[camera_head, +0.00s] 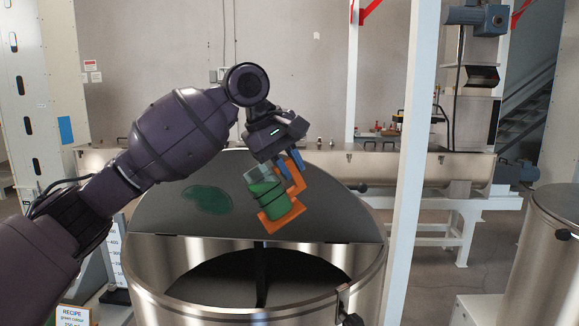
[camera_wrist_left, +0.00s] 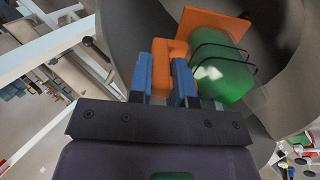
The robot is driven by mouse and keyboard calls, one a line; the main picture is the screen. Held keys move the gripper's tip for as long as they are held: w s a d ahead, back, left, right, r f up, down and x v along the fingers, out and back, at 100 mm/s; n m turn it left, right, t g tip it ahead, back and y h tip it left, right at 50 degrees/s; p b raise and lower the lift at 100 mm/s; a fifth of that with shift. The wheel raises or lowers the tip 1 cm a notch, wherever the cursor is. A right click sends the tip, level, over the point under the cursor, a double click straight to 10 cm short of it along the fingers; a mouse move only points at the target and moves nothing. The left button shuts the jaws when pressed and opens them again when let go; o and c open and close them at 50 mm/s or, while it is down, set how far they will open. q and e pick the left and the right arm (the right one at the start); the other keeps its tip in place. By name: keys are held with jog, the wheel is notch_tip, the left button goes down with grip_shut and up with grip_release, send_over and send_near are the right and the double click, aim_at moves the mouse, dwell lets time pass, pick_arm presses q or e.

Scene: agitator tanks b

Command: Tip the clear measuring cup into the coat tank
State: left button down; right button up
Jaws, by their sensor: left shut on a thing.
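My left gripper (camera_head: 291,162) has blue fingertips and is shut on the orange handle of the clear measuring cup (camera_head: 264,190). The cup holds green liquid and has an orange base at its lower end. It is tilted, its clear top toward the upper left, above the open steel tank (camera_head: 150,278). In the left wrist view the fingers (camera_wrist_left: 165,78) clasp the orange handle beside the green-filled cup (camera_wrist_left: 225,72). The tank's grey half lid (camera_head: 335,215) stands raised behind the opening, with a green patch on it. My right gripper is not in view.
A white post (camera_head: 407,160) stands right of the tank. A second steel tank (camera_head: 545,260) is at the right edge. A long steel trough (camera_head: 440,168) runs behind. A recipe card (camera_head: 75,316) for green colour is at the lower left. A dark bar crosses the tank opening.

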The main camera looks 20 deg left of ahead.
pick_arm(q)
jog(key=shift+s+a+r+t+h+b, duration=0.2)
jog(key=shift+r+t+h+b, duration=0.25)
jog(key=shift+t+h+b, duration=0.35)
dwell(0.7)
jog(key=shift+s+a+r+t+h+b, duration=0.1)
jog(key=shift+s+a+t+h+b, duration=0.2)
jog(key=shift+t+h+b, duration=0.25)
jog(key=shift+s+a+r+t+h+b, duration=0.15)
jog(key=shift+a+t+h+b, duration=0.2)
jog(key=shift+h+b, duration=0.4)
dwell(1.1)
jog(key=shift+f, duration=0.2)
jog(key=shift+s+a+f+t+h+b, duration=0.15)
jog(key=shift+t+h+b, duration=0.15)
jog(key=shift+h, duration=0.2)
dwell(0.3)
jog(key=shift+s+a+t+h+b, duration=0.15)
jog(key=shift+a+t+h+b, duration=0.05)
jog(key=shift+t+h+b, duration=0.15)
jog(key=shift+s+a, duration=0.1)
